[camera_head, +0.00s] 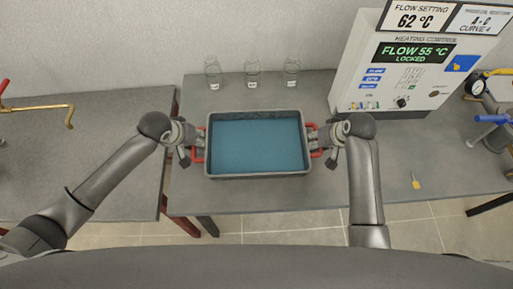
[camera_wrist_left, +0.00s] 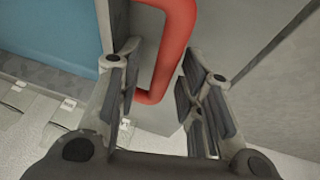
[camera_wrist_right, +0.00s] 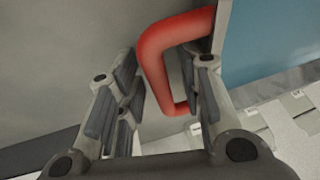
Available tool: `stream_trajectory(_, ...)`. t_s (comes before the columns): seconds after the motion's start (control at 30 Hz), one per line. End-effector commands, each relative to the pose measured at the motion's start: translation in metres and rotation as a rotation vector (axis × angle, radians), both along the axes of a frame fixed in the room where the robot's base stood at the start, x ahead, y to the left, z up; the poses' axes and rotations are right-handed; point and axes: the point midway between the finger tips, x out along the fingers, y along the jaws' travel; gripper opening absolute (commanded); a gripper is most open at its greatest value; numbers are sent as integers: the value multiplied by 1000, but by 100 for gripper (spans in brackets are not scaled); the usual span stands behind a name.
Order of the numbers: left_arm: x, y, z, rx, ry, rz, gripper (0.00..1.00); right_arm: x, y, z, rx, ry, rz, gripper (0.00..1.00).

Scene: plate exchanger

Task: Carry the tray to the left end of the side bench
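The tray (camera_head: 258,176) is grey and rectangular with a blue inside, and appears to rest on the middle bench (camera_head: 245,200) in the head view. It has a red handle on each short side. My left gripper (camera_head: 196,143) is at the left handle; in the left wrist view that handle (camera_wrist_left: 176,45) stands between its spread fingers. My right gripper (camera_head: 317,142) is at the right handle; in the right wrist view that handle (camera_wrist_right: 155,65) lies between its parted fingers. Neither gripper looks closed on its handle. Parts of both handles are hidden by the fingers.
Another bench (camera_head: 80,165) stands at the left, with a narrow gap before the middle bench and a bare top near it. Several glass bottles (camera_head: 252,74) stand behind the tray. A heating control box (camera_head: 405,75) stands at the right. A yellow-tagged item (camera_head: 416,183) lies right.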

Motion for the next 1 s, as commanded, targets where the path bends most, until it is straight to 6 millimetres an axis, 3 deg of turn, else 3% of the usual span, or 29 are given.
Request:
stream_trajectory(0.6, -40, 16, 93, 1, -2, 0, 34, 0, 0, 0, 0, 0, 0, 34)
stream_trajectory(0.83, -45, 18, 104, 2, 0, 0, 34, -1, -1, 4, 0, -2, 0, 34)
stream_trajectory(1.0, -45, 18, 104, 2, 0, 1, 34, -8, -5, 22, -1, -3, -1, 34)
